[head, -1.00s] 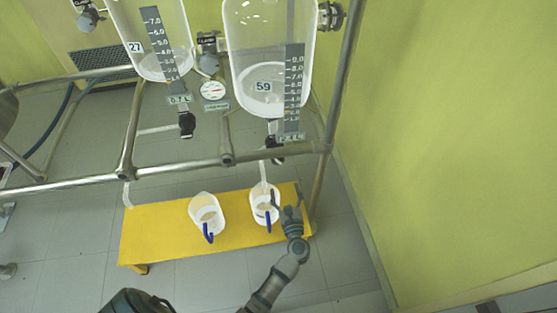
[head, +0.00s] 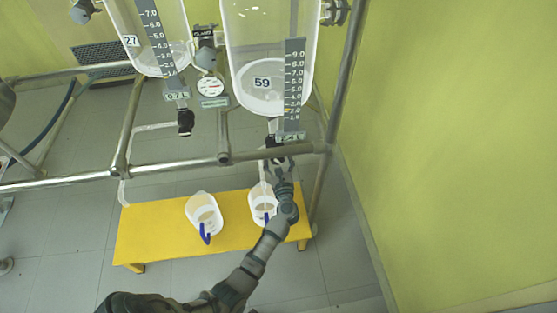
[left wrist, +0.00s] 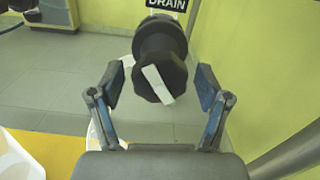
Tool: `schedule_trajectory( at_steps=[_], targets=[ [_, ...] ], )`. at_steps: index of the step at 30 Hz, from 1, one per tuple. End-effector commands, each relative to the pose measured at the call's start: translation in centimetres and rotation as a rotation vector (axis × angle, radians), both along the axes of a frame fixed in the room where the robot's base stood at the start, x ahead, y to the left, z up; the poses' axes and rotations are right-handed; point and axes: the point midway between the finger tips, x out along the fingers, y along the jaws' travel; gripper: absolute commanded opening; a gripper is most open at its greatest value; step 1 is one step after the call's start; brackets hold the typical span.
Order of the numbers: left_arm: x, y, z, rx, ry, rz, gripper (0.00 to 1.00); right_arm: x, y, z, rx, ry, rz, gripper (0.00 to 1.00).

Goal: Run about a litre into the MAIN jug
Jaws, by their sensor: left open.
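Two white jugs with blue handles stand on the yellow bench: a left jug (head: 203,212) and a right jug (head: 257,203), partly hidden by my arm. I cannot read which is the MAIN jug. Glass vessel 59 (head: 240,55) hangs above the right jug, with a scale strip in front. In the left wrist view a black drain knob (left wrist: 158,70) with a white mark sits below a DRAIN sign (left wrist: 167,4). My left gripper (head: 278,160) is open at the valve under vessel 59. In the left wrist view its fingers stand either side of the knob, apart from it.
Vessel 27 (head: 148,45) hangs to the left with its own black valve (head: 185,121). Steel frame rails (head: 70,181) cross in front of the vessels. A round gauge (head: 211,87) sits between them. A green wall (head: 450,150) closes the right side.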

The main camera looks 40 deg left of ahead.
Motion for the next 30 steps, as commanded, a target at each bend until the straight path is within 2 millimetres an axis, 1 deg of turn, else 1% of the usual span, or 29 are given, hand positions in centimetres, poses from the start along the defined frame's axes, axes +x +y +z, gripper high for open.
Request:
schedule_trajectory(
  at_steps=[1, 2, 3, 5, 6, 8, 20, 26, 30],
  targets=[
    [0.0, 0.0, 0.0, 0.0, 0.0, 0.0, 0.74, 0.0, 0.0, 0.1, 0.001, -0.002, 0.0, 0.31],
    [0.0, 0.0, 0.0, 0.0, 0.0, 0.0, 0.66, 0.0, 0.0, 0.1, 0.001, -0.004, 0.0, 0.31],
    [0.0, 0.0, 0.0, 0.0, 0.0, 0.0, 0.56, 0.0, 0.0, 0.1, 0.001, -0.005, 0.0, 0.31],
    [0.0, 0.0, 0.0, 0.0, 0.0, 0.0, 0.41, 0.0, 0.0, 0.1, 0.002, -0.006, -0.002, 0.31],
    [0.0, 0.0, 0.0, 0.0, 0.0, 0.0, 0.31, 0.0, 0.0, 0.2, 0.003, -0.007, -0.002, 0.31],
    [0.0, 0.0, 0.0, 0.0, 0.0, 0.0, 0.16, 0.0, 0.0, 0.2, 0.003, -0.008, -0.002, 0.31],
    [0.0, 0.0, 0.2, 0.037, 0.04, -0.001, 0.16, -0.3, -0.1, 0.6, 0.006, -0.012, -0.004, 0.31],
    [0.0, 0.0, 0.4, 0.113, 0.131, 0.0, 0.16, -0.9, -0.2, 1.1, 0.009, -0.009, -0.004, 0.31],
    [0.0, 0.0, 0.4, 0.193, 0.223, -0.001, 0.16, -1.4, -0.2, 1.4, 0.009, -0.005, -0.003, 0.31]
  ],
)
